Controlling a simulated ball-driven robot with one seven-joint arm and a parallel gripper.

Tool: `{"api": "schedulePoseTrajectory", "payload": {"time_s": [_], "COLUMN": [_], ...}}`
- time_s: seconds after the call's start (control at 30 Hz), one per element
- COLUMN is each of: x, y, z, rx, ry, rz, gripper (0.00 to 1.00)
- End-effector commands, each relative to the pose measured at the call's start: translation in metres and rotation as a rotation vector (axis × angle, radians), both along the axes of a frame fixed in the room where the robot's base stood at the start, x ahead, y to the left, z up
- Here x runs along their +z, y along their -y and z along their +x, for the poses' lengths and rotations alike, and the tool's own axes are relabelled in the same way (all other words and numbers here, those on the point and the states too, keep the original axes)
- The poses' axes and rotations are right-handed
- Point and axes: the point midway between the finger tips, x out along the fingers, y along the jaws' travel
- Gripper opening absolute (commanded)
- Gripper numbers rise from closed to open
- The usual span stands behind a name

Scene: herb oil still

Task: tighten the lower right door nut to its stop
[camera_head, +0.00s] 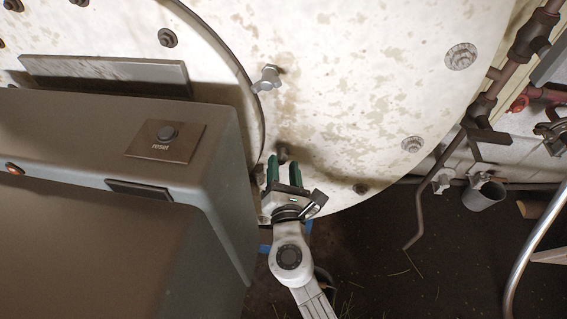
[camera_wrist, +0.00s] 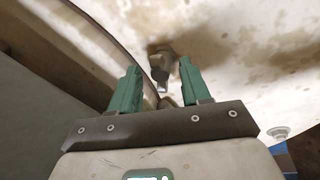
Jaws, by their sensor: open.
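My gripper (camera_head: 284,167) is open, with its two green fingers pointing up at the pale, stained still face beside the curved door edge. In the wrist view its fingertips (camera_wrist: 158,70) stand apart. A small grey-brown nut (camera_wrist: 162,62) shows in the gap between the fingers, at or just beyond the tips. I take it for the lower right door nut; in the head view only a small dark part of it (camera_head: 283,153) shows between the fingertips. I cannot tell whether the fingers touch it. Another winged door nut (camera_head: 267,79) sits higher on the door edge.
A brown-grey cabinet (camera_head: 225,190) with a reset button (camera_head: 168,133) stands close left of my gripper. Bolts (camera_head: 412,144) line the still's outer rim. Pipes (camera_head: 532,38) and a metal cup (camera_head: 484,192) are at the right. Dark floor below right is mostly open.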

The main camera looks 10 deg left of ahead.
Motion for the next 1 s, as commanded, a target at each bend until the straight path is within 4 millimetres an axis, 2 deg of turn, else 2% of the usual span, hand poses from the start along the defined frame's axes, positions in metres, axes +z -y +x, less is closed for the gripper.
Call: {"api": "schedulePoseTrajectory", "payload": {"time_s": [0.13, 0.47, 0.9, 1.0], "x": [0.0003, 0.0001, 0.0002, 0.0003], "y": [-0.0020, -0.0023, -0.0023, -0.0024], "z": [0.0092, 0.0109, 0.0107, 0.0106], "rx": [0.000, 0.000, 0.000, 0.000], "ry": [0.000, 0.000, 0.000, 0.000], "rz": [0.000, 0.001, 0.001, 0.001], "gripper": [0.47, 0.46, 0.04, 0.00]}}
